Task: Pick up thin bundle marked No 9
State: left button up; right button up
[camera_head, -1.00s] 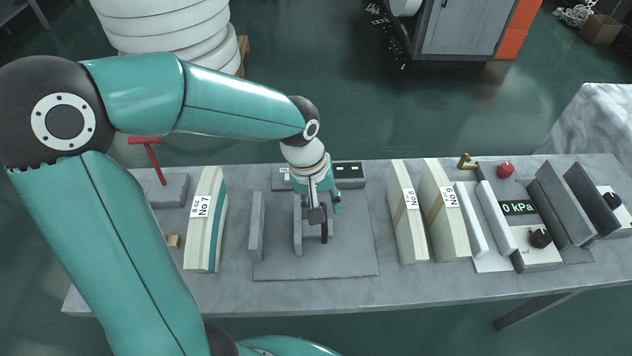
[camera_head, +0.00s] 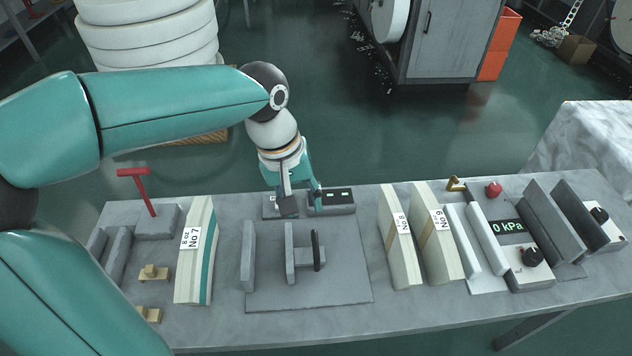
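The bundle marked No 9 (camera_head: 440,250) stands upright on the grey table, a cream stack with a tan band and a white label. The bundle marked No 8 (camera_head: 402,255) stands just to its left, a narrow gap apart. The bundle marked No 7 (camera_head: 192,265), with a teal stripe, stands far to the left. My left gripper (camera_head: 304,208) points down above the back of the table, well left of No 9. Its fingers look spread, and I see nothing between them. My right gripper does not show.
A grey fixture plate (camera_head: 335,290) with upright plates lies mid-table. Right of No 9 stand white bars and a panel reading 0 kPa (camera_head: 507,226), then tall grey plates (camera_head: 553,228). A red T-handle (camera_head: 145,188) stands at the left. Bare table lies between the fixture and No 8.

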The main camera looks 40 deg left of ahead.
aim_at(429, 224)
jog(key=k, duration=1)
